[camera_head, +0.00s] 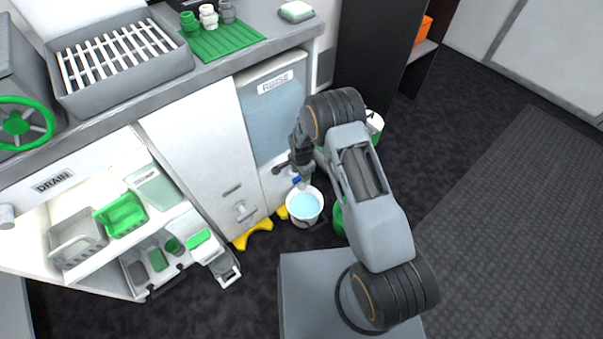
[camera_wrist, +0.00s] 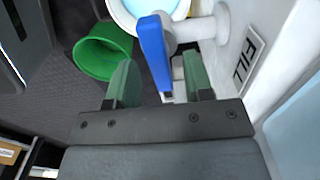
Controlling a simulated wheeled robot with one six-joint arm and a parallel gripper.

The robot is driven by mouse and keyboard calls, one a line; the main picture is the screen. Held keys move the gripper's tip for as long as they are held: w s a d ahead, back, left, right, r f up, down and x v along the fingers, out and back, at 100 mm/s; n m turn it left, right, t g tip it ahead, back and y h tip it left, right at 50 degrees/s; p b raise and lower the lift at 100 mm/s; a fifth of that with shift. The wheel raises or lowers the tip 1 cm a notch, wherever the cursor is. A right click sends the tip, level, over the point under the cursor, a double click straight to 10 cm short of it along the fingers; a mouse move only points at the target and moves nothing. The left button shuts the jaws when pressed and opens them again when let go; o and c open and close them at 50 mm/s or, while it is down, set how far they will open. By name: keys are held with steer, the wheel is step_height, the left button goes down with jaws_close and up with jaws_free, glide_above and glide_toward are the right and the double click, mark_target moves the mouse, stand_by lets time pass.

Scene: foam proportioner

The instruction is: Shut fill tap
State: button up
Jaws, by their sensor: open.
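The fill tap has a blue lever (camera_wrist: 153,45) and a white body (camera_wrist: 203,27), beside a plate (camera_wrist: 247,57) reading FILL. In the wrist view, my gripper (camera_wrist: 160,68) is open, with its two green-padded fingers apart. The blue lever runs down the picture between the fingers, nearer the left one; I see no clear contact. A white bucket (camera_head: 306,208) holding light-blue liquid stands below the tap; it also shows at the top of the wrist view (camera_wrist: 121,17). In the head view, my arm hides most of the tap.
A green bucket (camera_wrist: 104,52) stands beside the white one on the dark floor. The cabinet front with a RINSE panel (camera_head: 277,118) rises next to the tap. Yellow feet (camera_head: 252,236) stick out at the cabinet base. An open DRAIN bay (camera_head: 62,215) is at left.

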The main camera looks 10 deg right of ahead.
step_height(320, 180, up, 13)
steer(key=p, duration=0.3)
stand_by(0.5)
steer(key=s+d+r+n+t+p, duration=0.15)
steer(key=r+p, duration=0.35)
steer(key=r, duration=0.6)
steer(key=s+d+r+n+p, duration=0.25)
steer(key=r+p, duration=0.25)
steer(key=r, duration=0.6)
steer(key=s+d+r+n+p, duration=0.1)
steer(key=s+d+r+p, duration=0.3)
steer(key=r, duration=0.8)
steer(key=s+d+r+n+t+p, duration=0.1)
steer(key=s+r+n+p, duration=0.2)
steer(key=s+r+p, duration=0.3)
steer(key=s+d+r+n+t+p, duration=0.1)
steer(key=s+r+n+p, duration=0.2)
steer(key=r, duration=1)
steer(key=s+p, duration=0.3)
steer(key=s, duration=0.2)
steer(key=shift+d+r+n, duration=0.3)
steer(key=shift+d+r, duration=0.1)
steer(key=shift+s, duration=0.1)
